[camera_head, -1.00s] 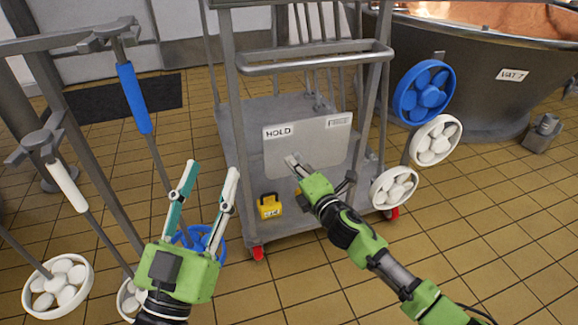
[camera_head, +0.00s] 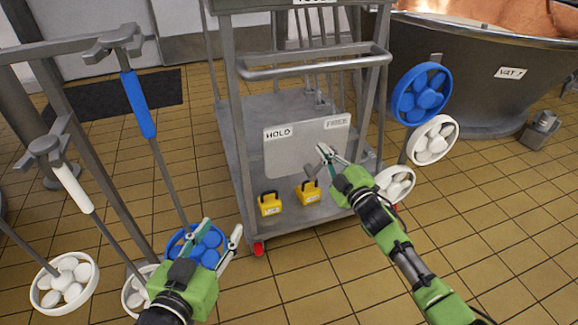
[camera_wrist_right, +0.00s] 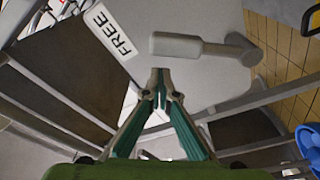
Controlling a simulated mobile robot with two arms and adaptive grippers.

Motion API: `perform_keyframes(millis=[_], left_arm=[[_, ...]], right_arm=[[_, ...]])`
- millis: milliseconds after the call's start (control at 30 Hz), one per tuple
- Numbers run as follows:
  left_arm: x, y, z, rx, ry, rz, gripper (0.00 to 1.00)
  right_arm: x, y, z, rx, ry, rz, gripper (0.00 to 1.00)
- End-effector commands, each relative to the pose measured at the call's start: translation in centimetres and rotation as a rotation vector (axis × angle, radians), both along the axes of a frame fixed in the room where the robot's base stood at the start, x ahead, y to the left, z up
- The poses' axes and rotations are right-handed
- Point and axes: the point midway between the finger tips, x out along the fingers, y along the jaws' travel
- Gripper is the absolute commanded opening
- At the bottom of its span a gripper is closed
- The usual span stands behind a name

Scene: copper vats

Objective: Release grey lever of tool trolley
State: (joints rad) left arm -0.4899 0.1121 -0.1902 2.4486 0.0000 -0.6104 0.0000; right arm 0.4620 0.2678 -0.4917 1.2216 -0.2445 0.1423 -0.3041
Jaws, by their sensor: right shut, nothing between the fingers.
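The tool trolley (camera_head: 240,170) stands in the middle of the head view. Its grey plate (camera_head: 285,157) bears a HOLD label (camera_head: 278,132) at left and a FREE label (camera_head: 337,122) at right. In the right wrist view, the grey lever (camera_wrist_right: 185,46) lies beside the FREE label (camera_wrist_right: 112,32). My right gripper (camera_head: 326,152) is shut and empty in front of the plate's right part. In the wrist view its fingertips (camera_wrist_right: 160,78) are close to the lever's handle end; contact is unclear. My left gripper (camera_head: 221,226) is open and empty at lower left.
Blue (camera_head: 423,94) and white (camera_head: 433,140) round-headed tools are at the trolley's right. More long-handled tools (camera_head: 138,104) hang at left. A vat (camera_head: 470,75) stands back right.

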Motion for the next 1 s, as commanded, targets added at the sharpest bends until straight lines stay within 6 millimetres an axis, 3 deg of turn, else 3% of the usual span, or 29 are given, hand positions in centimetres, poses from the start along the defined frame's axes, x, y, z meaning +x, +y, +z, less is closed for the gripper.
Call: perform_keyframes(millis=[400, 1000], left_arm=[[0.1, 0.0, 0.2, -0.002, -0.010, 0.000, 0.40], [0.1, -0.1, 0.5, -0.005, -0.021, -0.001, 0.40]], right_arm=[[0.8, -2.3, -0.7, 0.212, 0.068, -0.001, 0.00], [0.9, -2.9, -1.1, 0.252, 0.085, -0.005, 0.00]])
